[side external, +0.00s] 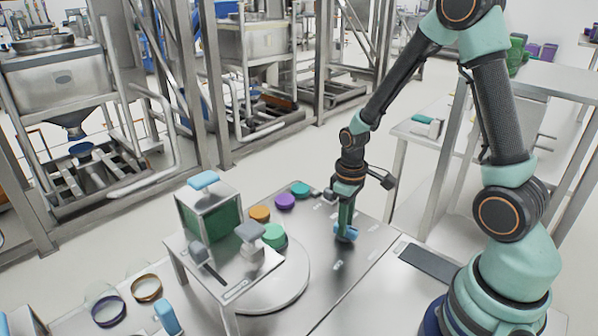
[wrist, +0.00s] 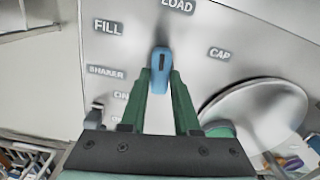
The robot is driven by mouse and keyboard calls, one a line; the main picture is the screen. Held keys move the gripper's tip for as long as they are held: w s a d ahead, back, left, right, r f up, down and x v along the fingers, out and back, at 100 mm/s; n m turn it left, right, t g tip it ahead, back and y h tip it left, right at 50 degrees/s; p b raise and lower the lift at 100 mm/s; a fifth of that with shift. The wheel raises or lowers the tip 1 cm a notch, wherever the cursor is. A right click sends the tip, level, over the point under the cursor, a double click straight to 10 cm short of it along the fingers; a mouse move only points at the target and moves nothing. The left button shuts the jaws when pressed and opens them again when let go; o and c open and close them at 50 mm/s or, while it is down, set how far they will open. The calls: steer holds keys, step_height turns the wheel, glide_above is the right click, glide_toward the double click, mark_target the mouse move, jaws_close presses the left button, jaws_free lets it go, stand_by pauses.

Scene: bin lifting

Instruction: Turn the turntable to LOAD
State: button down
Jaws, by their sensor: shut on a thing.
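A blue knob (wrist: 161,84) with a dark slot stands on the metal panel in the wrist view. The labels FILL (wrist: 108,27), LOAD (wrist: 177,5) and CAP (wrist: 219,54) are around it. The knob's slot runs up the picture, roughly toward LOAD. My gripper (wrist: 161,76) has its two green fingers shut on the knob's sides. In the side view my gripper (side external: 346,222) reaches down to the blue knob (side external: 351,234). The turntable, a pale round disc (side external: 283,291), lies left of it, partly under a small metal stand; its edge also shows in the wrist view (wrist: 262,110).
A green-lidded jar (side external: 272,236) is at the turntable. The metal stand (side external: 243,290) holds a green-windowed box (side external: 212,218). Orange (side external: 260,213), purple (side external: 285,201) and teal (side external: 300,188) caps line the panel's back edge. The panel right of my gripper is mostly clear.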

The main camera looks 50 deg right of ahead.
steer(key=shift+m, duration=0.7)
steer(key=c, duration=0.6)
jaws_free()
steer(key=shift+c, duration=0.2)
steer(key=shift+r, duration=0.1)
step_height(320, 180, up, 12)
steer(key=s+a+r+t, duration=0.4)
steer(key=a+r, duration=0.3)
steer(key=r, duration=0.2)
steer(key=shift+s+a+r+t, duration=0.15)
steer(key=shift+a+r+t, duration=0.15)
steer(key=shift+t, duration=0.5)
